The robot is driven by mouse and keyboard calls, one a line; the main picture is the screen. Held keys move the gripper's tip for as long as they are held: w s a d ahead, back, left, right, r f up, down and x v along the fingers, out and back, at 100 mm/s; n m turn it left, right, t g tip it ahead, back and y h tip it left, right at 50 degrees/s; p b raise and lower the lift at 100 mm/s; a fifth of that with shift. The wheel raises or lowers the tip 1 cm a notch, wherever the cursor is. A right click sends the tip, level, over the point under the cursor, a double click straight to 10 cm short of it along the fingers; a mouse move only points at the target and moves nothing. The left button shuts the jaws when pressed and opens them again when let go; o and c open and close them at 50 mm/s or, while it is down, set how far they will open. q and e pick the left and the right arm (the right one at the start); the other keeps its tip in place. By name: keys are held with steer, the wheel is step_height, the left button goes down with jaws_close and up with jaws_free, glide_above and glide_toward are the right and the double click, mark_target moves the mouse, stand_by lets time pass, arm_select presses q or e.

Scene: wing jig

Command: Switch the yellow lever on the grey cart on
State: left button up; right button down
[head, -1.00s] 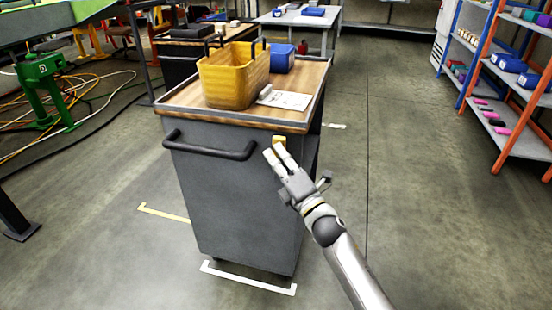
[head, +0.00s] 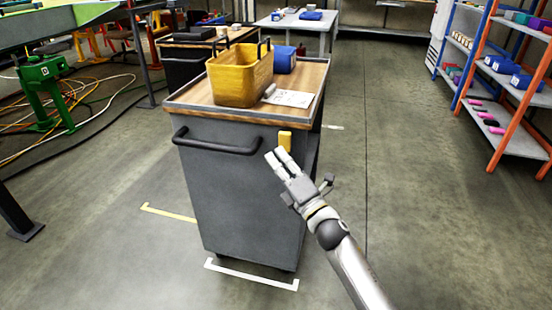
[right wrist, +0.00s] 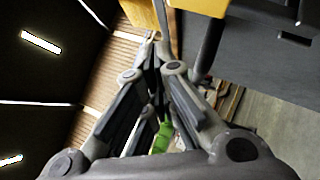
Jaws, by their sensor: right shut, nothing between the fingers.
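The grey cart (head: 245,205) stands ahead of me, with a black handle (head: 215,145) across its near side. The yellow lever (head: 285,141) is on that near face, at the upper right just below the top, and looks upright. My right gripper (head: 274,155) is shut and empty, just below and left of the lever in the head view, with a small gap in the picture. In the right wrist view its fingers (right wrist: 154,48) come together below yellow surfaces cut off by the top edge; I cannot tell which yellow thing they are. My left gripper is out of view.
The cart's wooden top holds a yellow bin (head: 240,78), a blue container (head: 285,60) and a paper sheet (head: 289,98). An orange and blue shelf rack (head: 515,85) stands at the right. Cables (head: 80,90) lie on the left floor. The floor right of the cart is clear.

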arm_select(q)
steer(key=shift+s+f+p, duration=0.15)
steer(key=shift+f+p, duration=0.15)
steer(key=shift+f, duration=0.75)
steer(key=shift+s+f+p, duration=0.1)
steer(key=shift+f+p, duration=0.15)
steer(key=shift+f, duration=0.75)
arm_select(e)
steer(key=s+d, duration=0.4)
steer(key=s, duration=0.4)
steer(key=shift+s+d, duration=0.15)
steer(key=shift+d, duration=0.2)
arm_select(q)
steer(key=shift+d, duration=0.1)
arm_select(e)
steer(key=shift+f, duration=0.1)
